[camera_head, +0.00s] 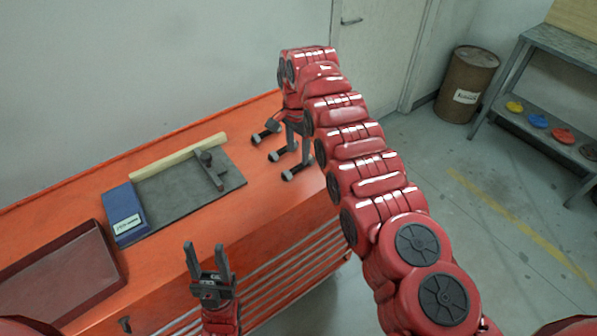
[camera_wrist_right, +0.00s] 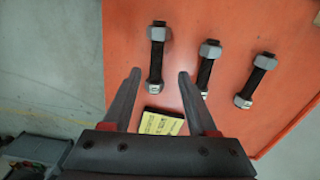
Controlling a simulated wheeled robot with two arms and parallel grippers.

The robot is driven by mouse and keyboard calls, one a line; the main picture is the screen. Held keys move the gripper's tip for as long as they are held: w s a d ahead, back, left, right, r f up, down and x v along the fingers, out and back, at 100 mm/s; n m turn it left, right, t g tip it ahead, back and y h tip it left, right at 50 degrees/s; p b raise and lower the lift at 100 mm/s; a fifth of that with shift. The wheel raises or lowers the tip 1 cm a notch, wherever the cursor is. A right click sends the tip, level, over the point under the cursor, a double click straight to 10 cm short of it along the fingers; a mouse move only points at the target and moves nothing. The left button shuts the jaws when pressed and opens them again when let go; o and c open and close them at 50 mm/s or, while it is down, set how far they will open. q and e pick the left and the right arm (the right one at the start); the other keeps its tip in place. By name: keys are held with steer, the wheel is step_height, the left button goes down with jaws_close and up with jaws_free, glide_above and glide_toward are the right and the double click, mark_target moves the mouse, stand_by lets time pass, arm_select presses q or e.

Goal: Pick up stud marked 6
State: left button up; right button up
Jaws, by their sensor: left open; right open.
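Three dark studs with grey nuts at both ends lie on the orange bench top. In the right wrist view they are a left stud (camera_wrist_right: 156,58), a middle stud (camera_wrist_right: 207,68) and a right stud (camera_wrist_right: 255,82). Their lower nuts carry small marks that I cannot read, so I cannot tell which is 6. My right gripper (camera_wrist_right: 160,74) is open and empty, its fingertips either side of the left stud's lower end in the picture; I cannot tell its height above it. In the head view it (camera_head: 296,138) partly hides the studs. My left gripper (camera_head: 205,245) is open and empty at the bench's front.
A dark block with a yellow label (camera_wrist_right: 161,123) shows between my right fingers. On the orange bench (camera_head: 232,237) are a grey mat (camera_head: 175,200), a wooden strip (camera_head: 178,156), a blue box (camera_head: 123,213) and a dark red tray (camera_head: 62,272). A barrel (camera_head: 467,85) and shelf stand far right.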

mark_target(299, 165)
steer(key=shift+s+f+p, duration=0.15)
steer(key=shift+s+p, duration=0.1)
steer(key=shift+p, duration=0.15)
steer(key=shift+s+f+p, duration=0.1)
steer(key=shift+f+p, duration=0.45)
steer(key=shift+p, duration=0.05)
steer(key=shift+f+p, duration=0.35)
steer(key=shift+f, duration=0.6)
steer(key=shift+d+f, duration=0.1)
steer(key=shift+f, duration=0.7)
jaws_close()
